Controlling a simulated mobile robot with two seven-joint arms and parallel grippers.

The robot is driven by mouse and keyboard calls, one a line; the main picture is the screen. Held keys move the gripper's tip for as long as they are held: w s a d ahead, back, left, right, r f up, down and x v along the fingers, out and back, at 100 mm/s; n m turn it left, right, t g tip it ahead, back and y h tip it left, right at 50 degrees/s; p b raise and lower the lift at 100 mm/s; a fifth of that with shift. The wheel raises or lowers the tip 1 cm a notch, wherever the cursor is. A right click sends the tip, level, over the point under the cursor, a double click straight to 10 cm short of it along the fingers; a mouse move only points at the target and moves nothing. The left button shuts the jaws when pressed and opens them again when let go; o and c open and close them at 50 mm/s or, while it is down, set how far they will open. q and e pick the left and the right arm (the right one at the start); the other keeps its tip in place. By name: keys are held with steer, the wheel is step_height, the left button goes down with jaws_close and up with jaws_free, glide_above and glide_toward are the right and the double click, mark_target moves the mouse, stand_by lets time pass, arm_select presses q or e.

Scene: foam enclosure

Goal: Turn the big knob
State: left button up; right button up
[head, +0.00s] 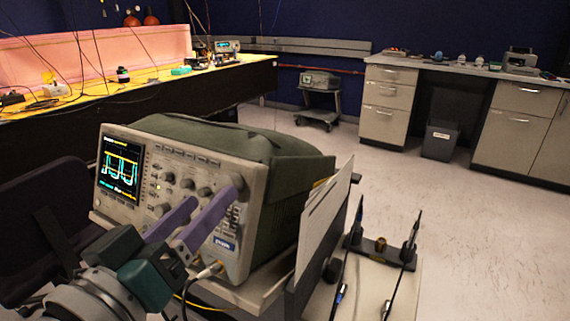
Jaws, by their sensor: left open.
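An oscilloscope (150,160) with a lit screen and several front-panel knobs stands on a cart in the head view. A row of knobs runs along the upper panel, including one knob (204,191) between my fingertips in the picture. Another knob (162,210) sits lower, left of the fingers. My left gripper (215,194) has two purple fingers, open and apart, pointing at the panel. The fingers hide part of the panel, and contact cannot be told. My right gripper is not in view.
A cable plug (208,271) sticks out of the lower panel beside the gripper. White boards (322,215) stand upright right of the oscilloscope. A yellow-topped bench (130,92) is behind at the left, and cabinets (390,105) line the back. Open floor lies to the right.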

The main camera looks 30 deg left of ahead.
arm_select(q)
steer(key=s, duration=0.4)
steer(key=s+d, duration=0.1)
steer(key=shift+s+r, duration=0.1)
steer(key=shift+s, duration=0.3)
